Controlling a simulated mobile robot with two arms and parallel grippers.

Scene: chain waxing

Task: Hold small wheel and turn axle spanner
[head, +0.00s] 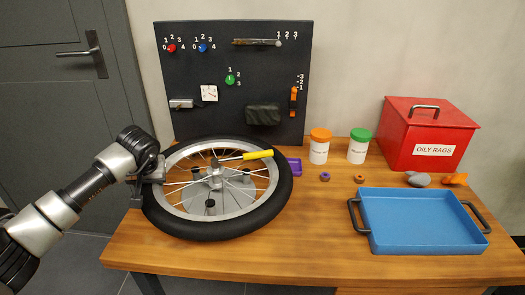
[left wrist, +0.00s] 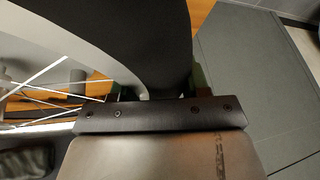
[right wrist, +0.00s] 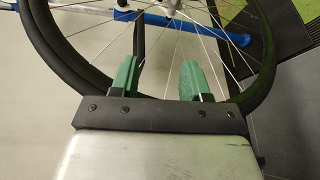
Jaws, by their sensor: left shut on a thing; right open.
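The small wheel (head: 270,207) lies flat on the wooden table, with a black tyre, silver rim and spokes. The axle spanner (head: 258,155) has a yellow handle pointing right; its metal end reaches over the hub area. My left gripper (head: 155,172) is shut on the wheel's left edge. In the left wrist view the tyre (left wrist: 150,35) and rim run between the fingers, which are mostly hidden. My right gripper (right wrist: 160,76) is open, with green fingertips apart and nothing between them that they grip. It is outside the head view.
A blue tray (head: 425,247) stands at the front right, below a red oily-rags box (head: 428,135). Two jars (head: 319,150) and small rings stand mid-table. A dark tool board (head: 235,65) rises behind the wheel. In the right wrist view, a spoked wheel (right wrist: 255,95) and blue bar (right wrist: 195,25) lie beyond the fingers.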

